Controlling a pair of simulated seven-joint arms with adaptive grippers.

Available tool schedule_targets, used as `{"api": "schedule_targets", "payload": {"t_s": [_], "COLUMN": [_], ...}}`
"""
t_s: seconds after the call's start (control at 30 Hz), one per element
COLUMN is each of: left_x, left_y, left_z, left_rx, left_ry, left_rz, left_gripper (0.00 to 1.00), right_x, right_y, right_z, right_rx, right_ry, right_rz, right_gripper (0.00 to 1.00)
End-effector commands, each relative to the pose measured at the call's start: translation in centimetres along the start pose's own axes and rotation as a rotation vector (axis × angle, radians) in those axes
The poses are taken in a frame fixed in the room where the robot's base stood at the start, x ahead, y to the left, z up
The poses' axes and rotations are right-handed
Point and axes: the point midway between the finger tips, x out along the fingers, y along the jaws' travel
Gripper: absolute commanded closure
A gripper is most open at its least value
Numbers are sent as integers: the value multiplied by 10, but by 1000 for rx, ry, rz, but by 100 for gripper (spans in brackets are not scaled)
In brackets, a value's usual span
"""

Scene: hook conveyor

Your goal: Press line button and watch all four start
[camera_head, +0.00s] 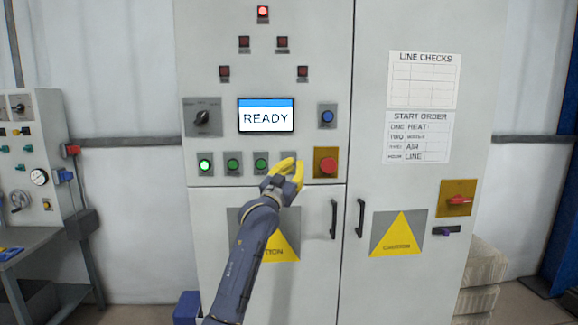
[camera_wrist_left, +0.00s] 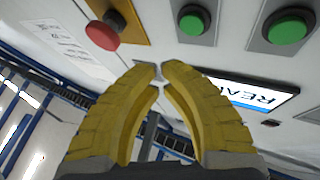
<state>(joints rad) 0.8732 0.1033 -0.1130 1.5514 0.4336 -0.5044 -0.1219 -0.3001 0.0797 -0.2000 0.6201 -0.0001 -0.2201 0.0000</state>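A row of green buttons runs under the screen (camera_head: 266,116), which reads READY. The leftmost button (camera_head: 204,162) glows bright; the second (camera_head: 233,163) and third (camera_head: 261,161) are darker. The fourth, beside the red mushroom button (camera_head: 327,166), is mostly hidden by my left gripper (camera_head: 291,168). In the left wrist view, turned upside down, this fourth green button (camera_wrist_left: 193,20) shows clear of the fingertips, near the red mushroom button (camera_wrist_left: 102,30). The left gripper (camera_wrist_left: 158,70) is empty, its yellow fingertips together. Button labels are too small to read. My right gripper is out of view.
Above, one red lamp (camera_head: 263,12) is lit; several lower lamps are dark. A START ORDER sheet (camera_head: 418,137) lists LINE last. A rotary switch (camera_head: 203,117), blue button (camera_head: 327,116) and door handles (camera_head: 334,219) stick out from the cabinet.

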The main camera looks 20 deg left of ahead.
Motion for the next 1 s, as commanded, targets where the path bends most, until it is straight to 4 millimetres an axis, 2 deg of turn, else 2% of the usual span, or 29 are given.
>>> {"api": "schedule_targets", "payload": {"t_s": [0.3,0.97,1.0], "left_x": [-10,-10,-8], "left_y": [5,4,2], "left_z": [-6,-8,-1], "left_rx": [0,-12,-16], "left_ry": [0,13,8], "left_rz": [-1,-6,-13], "left_gripper": [100,100,100], "right_x": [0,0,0], "right_y": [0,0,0], "right_z": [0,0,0], "right_rx": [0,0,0], "right_ry": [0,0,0], "right_rz": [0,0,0], "right_gripper": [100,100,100]}}
